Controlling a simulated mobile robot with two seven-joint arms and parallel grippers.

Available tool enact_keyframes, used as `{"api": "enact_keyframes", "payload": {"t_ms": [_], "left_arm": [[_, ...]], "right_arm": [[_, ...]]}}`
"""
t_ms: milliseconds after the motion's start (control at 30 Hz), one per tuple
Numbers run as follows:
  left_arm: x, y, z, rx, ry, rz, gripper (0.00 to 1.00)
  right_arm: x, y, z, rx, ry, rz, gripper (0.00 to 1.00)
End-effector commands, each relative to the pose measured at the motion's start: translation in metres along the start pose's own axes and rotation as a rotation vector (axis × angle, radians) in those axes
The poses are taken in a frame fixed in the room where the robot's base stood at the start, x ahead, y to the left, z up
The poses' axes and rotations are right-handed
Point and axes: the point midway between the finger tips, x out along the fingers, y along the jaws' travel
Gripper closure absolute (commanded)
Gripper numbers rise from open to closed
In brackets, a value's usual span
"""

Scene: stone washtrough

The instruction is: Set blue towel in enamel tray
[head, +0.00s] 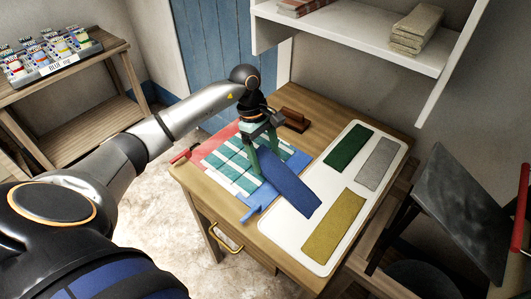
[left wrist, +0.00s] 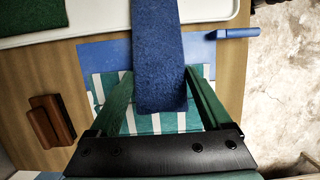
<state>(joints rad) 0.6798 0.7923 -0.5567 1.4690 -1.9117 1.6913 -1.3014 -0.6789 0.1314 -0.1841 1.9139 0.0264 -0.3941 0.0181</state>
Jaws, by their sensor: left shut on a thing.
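The blue towel (head: 290,187) is a flat, dark blue strip. My left gripper (head: 266,160) is shut on its near end, above a teal-and-white striped cloth. In the left wrist view the blue towel (left wrist: 160,70) lies between the two green fingers and extends away toward the tray. The enamel tray (head: 284,238) is white, shallow and on the desk's right side. The towel's far end overlaps the tray's left part in the head view; I cannot tell whether it touches. The tray also shows in the left wrist view (left wrist: 105,17). My right gripper is not in view.
The tray holds a green towel (head: 348,146), a grey towel (head: 376,164) and a mustard towel (head: 334,226). The striped cloth (head: 222,165) lies over blue and red flat pieces. A wooden block (head: 291,119) stands behind. A white shelf (head: 350,45) overhangs; a dark chair (head: 455,215) stands right.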

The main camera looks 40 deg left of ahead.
Motion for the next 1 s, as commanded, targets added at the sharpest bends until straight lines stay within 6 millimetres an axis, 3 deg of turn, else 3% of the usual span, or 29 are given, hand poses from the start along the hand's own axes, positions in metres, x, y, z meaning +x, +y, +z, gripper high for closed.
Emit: {"api": "enact_keyframes", "payload": {"t_ms": [300,333,500,833,1000], "left_arm": [[0.003,0.001,-0.001,0.0,-0.001,0.004,0.58],[0.003,0.0,-0.001,0.0,0.0,0.002,0.17],[0.002,0.0,-0.001,0.0,0.0,0.002,0.0],[-0.004,0.001,0.0,0.0,0.001,0.004,0.0],[-0.034,0.002,-0.001,-0.001,0.002,0.008,0.0]], "right_arm": [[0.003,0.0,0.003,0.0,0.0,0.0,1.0],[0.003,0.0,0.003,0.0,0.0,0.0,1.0],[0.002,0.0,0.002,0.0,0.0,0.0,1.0],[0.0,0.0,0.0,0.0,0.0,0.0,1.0],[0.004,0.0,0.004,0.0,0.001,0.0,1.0]]}}
